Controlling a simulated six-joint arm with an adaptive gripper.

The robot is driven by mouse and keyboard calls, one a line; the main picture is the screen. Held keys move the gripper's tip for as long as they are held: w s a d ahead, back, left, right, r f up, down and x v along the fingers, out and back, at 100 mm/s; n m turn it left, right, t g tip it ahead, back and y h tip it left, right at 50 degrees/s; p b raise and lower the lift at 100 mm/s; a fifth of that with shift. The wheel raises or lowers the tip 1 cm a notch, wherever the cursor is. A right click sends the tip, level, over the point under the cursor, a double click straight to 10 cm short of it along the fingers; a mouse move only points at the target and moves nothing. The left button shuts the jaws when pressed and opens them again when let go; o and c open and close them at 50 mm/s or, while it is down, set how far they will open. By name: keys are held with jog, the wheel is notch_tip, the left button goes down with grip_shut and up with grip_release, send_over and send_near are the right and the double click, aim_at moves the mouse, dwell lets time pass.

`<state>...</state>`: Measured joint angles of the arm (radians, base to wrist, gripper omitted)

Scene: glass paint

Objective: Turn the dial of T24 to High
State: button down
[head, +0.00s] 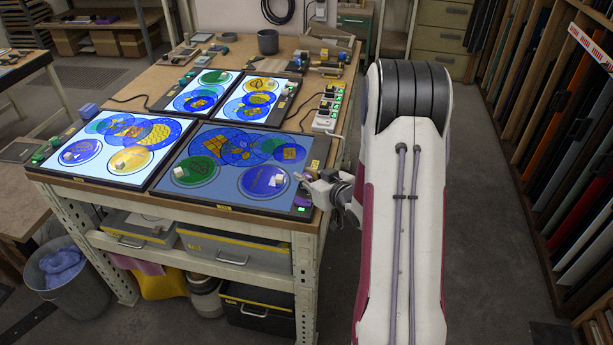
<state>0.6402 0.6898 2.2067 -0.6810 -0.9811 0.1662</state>
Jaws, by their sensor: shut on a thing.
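Several flat light panels lie on the workbench. The front right panel (222,198) glows dimmer and bluer than the others. My gripper (303,180) is at this panel's right border, low over its control strip. It is shut on a small dial there, which the fingers mostly hide. A purple block (303,203) sits just below the gripper on the same strip. Yellow labels are on the panel edges, but their text is too small to read, so I cannot tell which is T24. The dial's setting cannot be made out.
The brighter front left panel (82,140) and two smaller panels behind fill much of the bench (130,98). A power strip (327,110) and cables lie along the right side. A dark pot (268,42) and tools stand at the back. Floor right of my arm is clear.

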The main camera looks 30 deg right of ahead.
aim_at(306, 176)
jog(key=shift+n+g+y, duration=0.3)
jog(key=shift+n+y, duration=1.7)
jog(key=shift+y, duration=0.3)
jog(key=shift+n+g+y, duration=1.1)
jog(key=shift+n+y, duration=0.9)
jog(key=shift+y, duration=0.1)
jog(key=shift+n+g+y, duration=1.5)
jog(key=shift+n+g, duration=0.2)
jog(key=shift+n, duration=0.2)
jog(key=shift+a+r+n+g+y, duration=0.1)
jog(key=shift+n+g+y, duration=0.8)
jog(key=shift+n+g, duration=1.1)
jog(key=c, duration=1.8)
grip_release()
jog(key=shift+r, duration=5)
